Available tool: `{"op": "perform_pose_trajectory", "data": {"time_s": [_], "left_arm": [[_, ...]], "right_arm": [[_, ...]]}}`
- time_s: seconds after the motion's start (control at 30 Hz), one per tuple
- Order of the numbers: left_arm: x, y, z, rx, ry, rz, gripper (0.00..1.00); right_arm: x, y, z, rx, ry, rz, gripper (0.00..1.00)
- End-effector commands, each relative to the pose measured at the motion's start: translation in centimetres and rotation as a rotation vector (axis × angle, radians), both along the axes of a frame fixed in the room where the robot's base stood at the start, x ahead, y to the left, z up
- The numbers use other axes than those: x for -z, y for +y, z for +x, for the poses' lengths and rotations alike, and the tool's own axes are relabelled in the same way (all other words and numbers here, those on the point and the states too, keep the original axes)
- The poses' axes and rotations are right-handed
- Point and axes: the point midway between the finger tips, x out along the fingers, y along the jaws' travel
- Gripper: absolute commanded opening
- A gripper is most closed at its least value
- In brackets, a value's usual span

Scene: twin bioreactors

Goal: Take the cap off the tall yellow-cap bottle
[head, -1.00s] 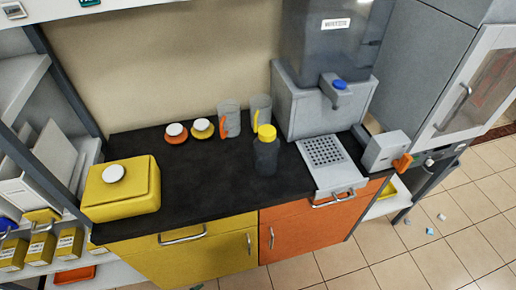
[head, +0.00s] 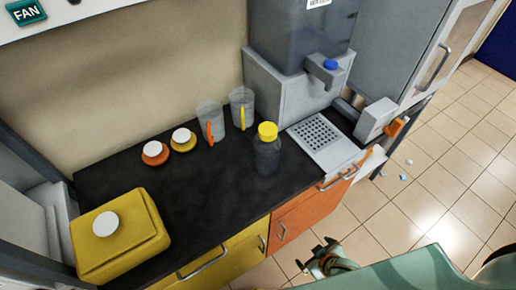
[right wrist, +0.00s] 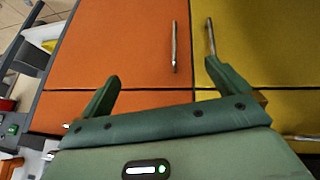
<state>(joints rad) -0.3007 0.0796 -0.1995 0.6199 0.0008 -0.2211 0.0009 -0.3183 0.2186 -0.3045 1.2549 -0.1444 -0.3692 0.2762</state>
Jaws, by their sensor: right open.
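The tall dark grey bottle (head: 266,158) stands upright on the black counter. Its yellow cap (head: 267,131) sits on top of it. My right gripper (head: 318,252) is low in front of the counter, below the bottle's height and apart from it. It is open and empty. In the right wrist view my right gripper (right wrist: 164,75) has its fingers spread before the orange and yellow cabinet doors. The bottle does not show in that view. My left gripper is not in view.
Two clear jugs, one with an orange handle (head: 209,131) and one with a yellow handle (head: 242,117), stand behind the bottle. A dispenser with a drip tray (head: 324,142) is to its right. A yellow box (head: 130,250) stands at the counter's left. Door handles (right wrist: 174,48) project near my gripper.

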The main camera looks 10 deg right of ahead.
Motion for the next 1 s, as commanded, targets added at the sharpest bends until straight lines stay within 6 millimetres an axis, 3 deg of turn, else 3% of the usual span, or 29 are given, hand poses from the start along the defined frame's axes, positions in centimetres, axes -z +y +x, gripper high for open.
{"op": "perform_pose_trajectory", "data": {"time_s": [0.17, 0.3, 0.5, 0.57, 0.7, 1.0], "left_arm": [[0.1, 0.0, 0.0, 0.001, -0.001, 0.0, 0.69], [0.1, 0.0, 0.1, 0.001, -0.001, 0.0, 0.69], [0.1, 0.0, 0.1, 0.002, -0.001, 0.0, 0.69], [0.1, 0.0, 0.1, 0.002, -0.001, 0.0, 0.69], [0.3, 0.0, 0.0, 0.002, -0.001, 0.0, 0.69], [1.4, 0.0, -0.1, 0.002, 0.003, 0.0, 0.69]], "right_arm": [[-6.6, 2.0, 5.6, 0.001, -0.162, 0.043, 1.0], [-13.9, 4.1, 9.5, 0.026, -0.313, 0.11, 1.0], [-25.2, 6.6, 12.5, 0.111, -0.512, 0.259, 1.0], [-27.1, 6.8, 12.8, 0.133, -0.544, 0.292, 1.0], [-28.4, 7.2, 13.9, 0.152, -0.572, 0.323, 1.0], [-25.5, 8.1, 20.4, 0.154, -0.572, 0.323, 1.0]]}}
